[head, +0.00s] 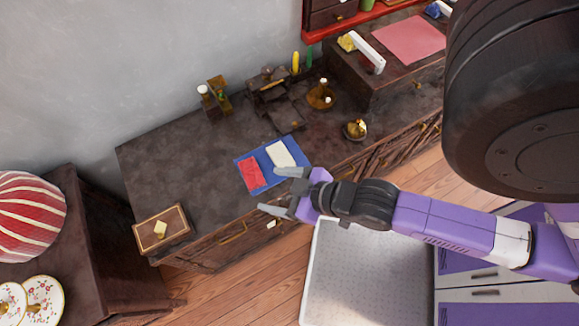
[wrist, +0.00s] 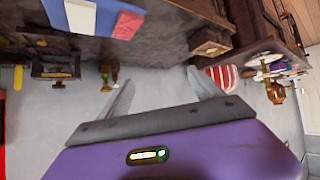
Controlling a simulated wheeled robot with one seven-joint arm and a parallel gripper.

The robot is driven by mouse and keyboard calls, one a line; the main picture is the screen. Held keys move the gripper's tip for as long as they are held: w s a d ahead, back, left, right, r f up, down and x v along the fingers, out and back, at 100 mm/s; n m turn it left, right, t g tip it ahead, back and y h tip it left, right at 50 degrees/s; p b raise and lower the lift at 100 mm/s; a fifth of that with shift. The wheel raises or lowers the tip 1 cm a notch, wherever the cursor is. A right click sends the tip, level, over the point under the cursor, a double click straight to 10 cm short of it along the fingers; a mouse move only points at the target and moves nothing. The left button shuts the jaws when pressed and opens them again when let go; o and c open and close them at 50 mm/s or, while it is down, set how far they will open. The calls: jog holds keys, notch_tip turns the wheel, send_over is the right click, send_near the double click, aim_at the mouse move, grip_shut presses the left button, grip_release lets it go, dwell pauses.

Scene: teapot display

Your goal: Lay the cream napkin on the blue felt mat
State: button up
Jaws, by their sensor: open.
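The blue felt mat (head: 267,166) lies on the dark cabinet top near its front edge. The cream napkin (head: 281,154) lies flat on the right part of the mat, and a red cloth (head: 250,174) lies on the left part. In the wrist view the mat (wrist: 56,12), the napkin (wrist: 80,16) and the red cloth (wrist: 128,24) show at the top left. My gripper (head: 271,190) is open and empty at the cabinet's front edge. One finger overlaps the mat's front right corner in the head view; the fingers (wrist: 160,80) are apart from the napkin.
A wooden tray (head: 146,243) with a small cream piece sits at the cabinet's front left corner. Brass pots (head: 320,95) and small dark items stand at the back right. A striped red-and-white object (head: 32,215) stands on the left cabinet. The cabinet top left of the mat is clear.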

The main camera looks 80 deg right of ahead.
jog(key=s+a+r+t+y, duration=0.1)
jog(key=s+a+r+t, duration=0.1)
jog(key=r, duration=0.5)
jog(key=s+a+r+n+t+y, duration=0.1)
jog(key=s+a+r+t, duration=0.1)
jog(key=a+r, duration=0.3)
jog(key=shift+s+a+r+n+t+y, duration=0.3)
jog(key=shift+s+r, duration=0.05)
jog(key=shift+r, duration=0.5)
